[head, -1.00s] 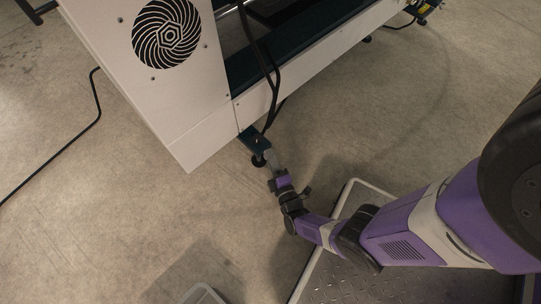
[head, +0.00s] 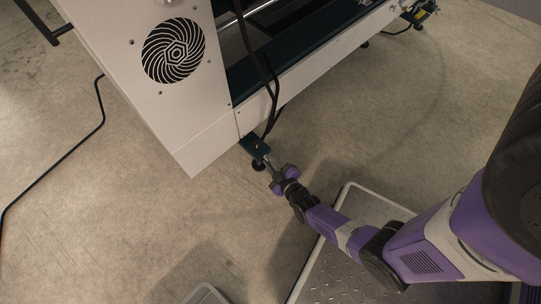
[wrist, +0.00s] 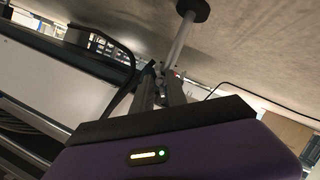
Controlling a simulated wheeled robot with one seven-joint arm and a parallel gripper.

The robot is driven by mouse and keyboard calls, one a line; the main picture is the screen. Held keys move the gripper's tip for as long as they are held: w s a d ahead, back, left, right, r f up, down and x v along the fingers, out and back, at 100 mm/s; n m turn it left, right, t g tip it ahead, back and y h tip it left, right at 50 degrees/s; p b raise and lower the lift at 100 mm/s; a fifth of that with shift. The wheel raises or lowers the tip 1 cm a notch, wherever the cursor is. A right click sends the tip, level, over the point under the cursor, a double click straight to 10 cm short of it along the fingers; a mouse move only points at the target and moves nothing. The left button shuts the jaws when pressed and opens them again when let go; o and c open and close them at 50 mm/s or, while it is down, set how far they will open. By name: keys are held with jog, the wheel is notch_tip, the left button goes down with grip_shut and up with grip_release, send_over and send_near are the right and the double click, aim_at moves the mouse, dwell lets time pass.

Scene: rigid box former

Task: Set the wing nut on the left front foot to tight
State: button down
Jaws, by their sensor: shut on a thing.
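The left front foot (head: 258,166) is a dark round pad under the machine's corner bracket (head: 252,147). In the wrist view its bare metal rod (wrist: 180,42) runs to a black disc (wrist: 193,9). My gripper (head: 269,161) reaches this foot from the lower right. In the wrist view the fingers of my gripper (wrist: 159,80) are shut on a small metal part at the rod, which appears to be the wing nut (wrist: 158,68). The fingers hide most of it, so its wings and angle cannot be told.
The white machine housing (head: 165,100) with a round fan grille stands at upper left. Black cables (head: 272,90) hang close above the foot. Another foot (head: 364,45) shows farther back. A metal-plated platform (head: 340,260) lies under my arm.

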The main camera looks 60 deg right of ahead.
jog(key=shift+d+m+y+b, duration=0.15)
jog(key=shift+m+y+b, duration=1.4)
jog(key=shift+m, duration=0.85)
jog(key=c, duration=1.6)
grip_release()
jog(key=shift+s+r, duration=0.1)
jog(key=shift+s, duration=0.05)
jog(key=p+v, duration=0.3)
jog(key=v, duration=0.4)
jog(key=shift+s+p, duration=0.3)
jog(key=shift+p, duration=0.05)
